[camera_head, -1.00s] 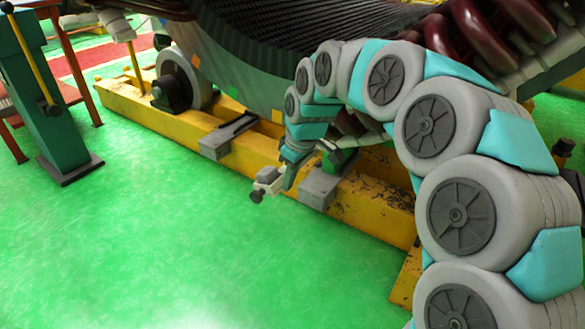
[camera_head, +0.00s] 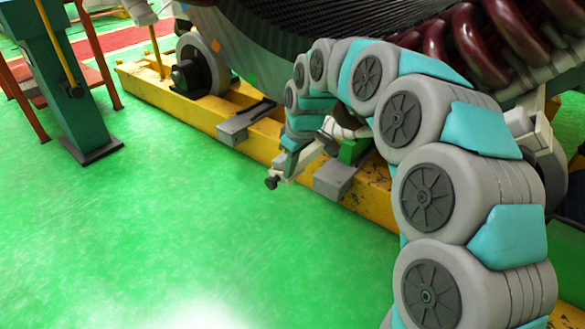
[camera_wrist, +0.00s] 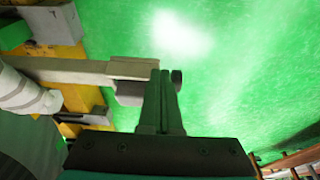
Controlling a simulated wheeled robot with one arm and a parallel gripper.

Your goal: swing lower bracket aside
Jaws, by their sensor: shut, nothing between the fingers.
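The lower bracket is a pale bar that juts out past the yellow beam, with a dark round knob at its end. In the wrist view the bar (camera_wrist: 85,70) comes in from the left and its end lies right behind my fingertips, with the knob just to their right. My gripper (camera_wrist: 167,73) is shut and empty; I cannot tell whether it touches the bar. In the head view my gripper (camera_head: 289,172) is small beside the bracket's outer end (camera_head: 278,178). My arm hides part of the bracket's inner end.
The yellow beam (camera_head: 185,115) carries a grey block (camera_head: 333,180) right of the bracket and another grey block (camera_head: 235,132) to its left. The large stator (camera_head: 255,60) stands above. A green post (camera_head: 68,85) stands at left. The green floor (camera_head: 190,220) in front is clear.

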